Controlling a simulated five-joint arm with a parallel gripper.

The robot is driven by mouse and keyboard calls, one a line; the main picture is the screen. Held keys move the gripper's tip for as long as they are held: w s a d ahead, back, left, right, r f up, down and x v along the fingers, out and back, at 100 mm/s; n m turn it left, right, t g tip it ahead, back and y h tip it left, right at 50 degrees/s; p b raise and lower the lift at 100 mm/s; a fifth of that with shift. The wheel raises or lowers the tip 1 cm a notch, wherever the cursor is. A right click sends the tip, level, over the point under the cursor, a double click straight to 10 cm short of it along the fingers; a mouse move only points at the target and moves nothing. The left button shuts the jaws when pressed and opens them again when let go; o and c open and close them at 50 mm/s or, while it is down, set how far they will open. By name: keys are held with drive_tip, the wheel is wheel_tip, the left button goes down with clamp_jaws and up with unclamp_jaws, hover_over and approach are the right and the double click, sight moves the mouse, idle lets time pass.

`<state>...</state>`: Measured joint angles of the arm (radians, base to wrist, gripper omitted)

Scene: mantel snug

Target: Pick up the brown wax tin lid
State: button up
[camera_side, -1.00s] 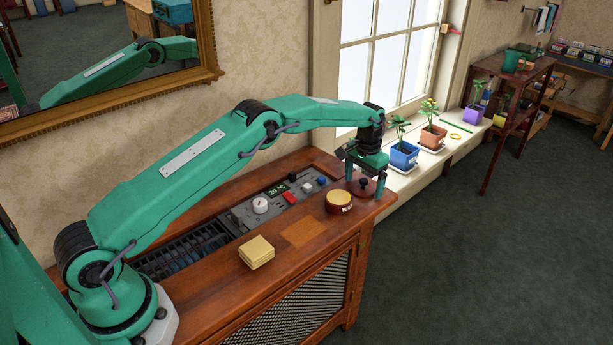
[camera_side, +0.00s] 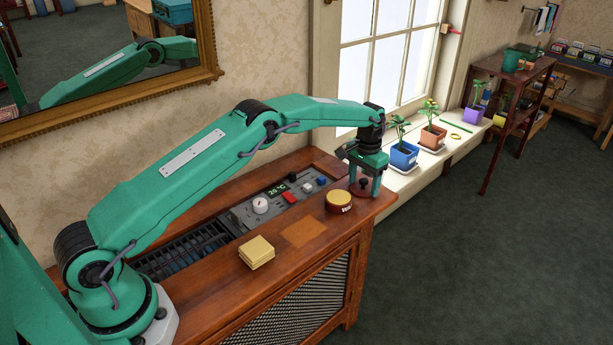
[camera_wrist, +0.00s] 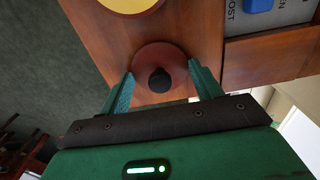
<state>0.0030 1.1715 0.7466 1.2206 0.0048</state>
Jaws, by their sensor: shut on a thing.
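The brown wax tin lid (camera_side: 362,191) is a flat reddish-brown disc with a black knob. It appears to rest on the wooden cabinet top near its right end. In the wrist view the lid (camera_wrist: 172,58) lies between my fingertips, its black knob in the middle. The same gripper (camera_wrist: 161,72) shows in the wrist view. The open tin (camera_side: 339,203), with yellow wax inside, stands just left of the lid.
A control panel (camera_side: 272,206) with a dial and buttons is set into the cabinet top (camera_side: 235,287) behind. A stack of yellow cloths or pads (camera_side: 257,251) lies toward the front left. Potted plants (camera_side: 403,155) stand on the windowsill to the right.

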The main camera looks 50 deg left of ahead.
sight(364, 179)
drive_tip(key=shift+r, duration=0.15)
drive_tip(key=shift+r, duration=1.35)
drive_tip(key=s+d+r, duration=0.6)
drive_tip(key=d+r, duration=0.2)
drive_tip(key=d, duration=0.2)
drive_tip(key=s+a, duration=0.1)
drive_tip(key=a, duration=0.2)
drive_tip(key=s+a, duration=0.1)
drive_tip(key=a, duration=0.2)
drive_tip(key=s+a+f, duration=0.1)
drive_tip(key=s+a, duration=0.1)
drive_tip(key=a, duration=0.2)
drive_tip(key=shift+f, duration=0.15)
drive_tip(key=shift+f, duration=3)
